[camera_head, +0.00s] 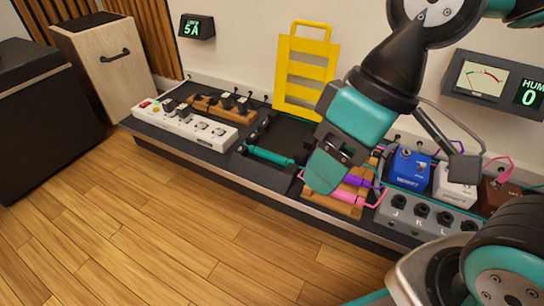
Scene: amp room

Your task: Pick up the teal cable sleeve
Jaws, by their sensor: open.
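The teal cable sleeve (268,155) is a slim teal cylinder. It lies slanted across a dark tray-like part of the low bench (262,174), left of the middle of the view. My gripper (322,178) points down to the right of the sleeve, over a wooden rack (346,208) with pink and purple sleeves. It is apart from the teal sleeve and holds nothing that I can see. It hides part of the rack, and its fingertips overlap in this view.
A white power strip (185,125) and a wooden block with black plugs (222,106) lie left. A yellow slotted panel (306,72) stands behind. Blue (409,168) and white (455,187) pedals and a grey switch box (428,213) sit right. The wooden floor in front is clear.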

